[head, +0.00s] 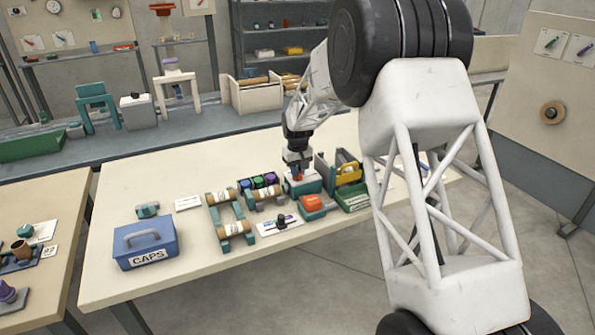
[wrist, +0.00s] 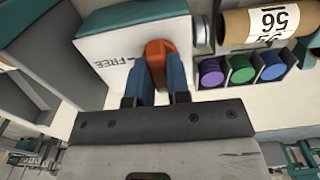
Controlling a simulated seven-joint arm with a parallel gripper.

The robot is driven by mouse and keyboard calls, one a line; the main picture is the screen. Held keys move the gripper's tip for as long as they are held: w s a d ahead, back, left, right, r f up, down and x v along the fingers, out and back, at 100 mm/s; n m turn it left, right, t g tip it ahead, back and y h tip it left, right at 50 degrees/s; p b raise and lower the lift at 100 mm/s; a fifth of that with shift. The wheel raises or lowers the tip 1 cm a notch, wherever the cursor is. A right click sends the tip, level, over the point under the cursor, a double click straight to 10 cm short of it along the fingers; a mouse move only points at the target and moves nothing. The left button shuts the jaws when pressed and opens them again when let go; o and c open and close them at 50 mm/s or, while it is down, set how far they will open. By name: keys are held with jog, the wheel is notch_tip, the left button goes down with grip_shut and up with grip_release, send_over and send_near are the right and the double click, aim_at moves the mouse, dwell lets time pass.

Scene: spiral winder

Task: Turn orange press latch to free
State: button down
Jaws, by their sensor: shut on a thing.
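The orange press latch (wrist: 156,57) sits on the face of a white and teal block marked FREE in the wrist view. The FREE lettering (wrist: 112,63) lies just left of the latch. My gripper (wrist: 162,75) has its two blue fingers on either side of the latch and is shut on it. In the head view my gripper (head: 298,168) reaches down onto the white and teal press (head: 303,186), and a little orange shows there. The fingers hide part of the latch, so its exact angle is hard to tell.
A blue CAPS box (head: 146,247) is at the table's left.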

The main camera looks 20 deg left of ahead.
jog(key=m, duration=0.3)
jog(key=shift+m, duration=0.4)
jog(key=m, duration=1)
jog(key=shift+m, duration=2)
jog(key=c, duration=1.1)
grip_release()
jog(key=shift+r, duration=0.1)
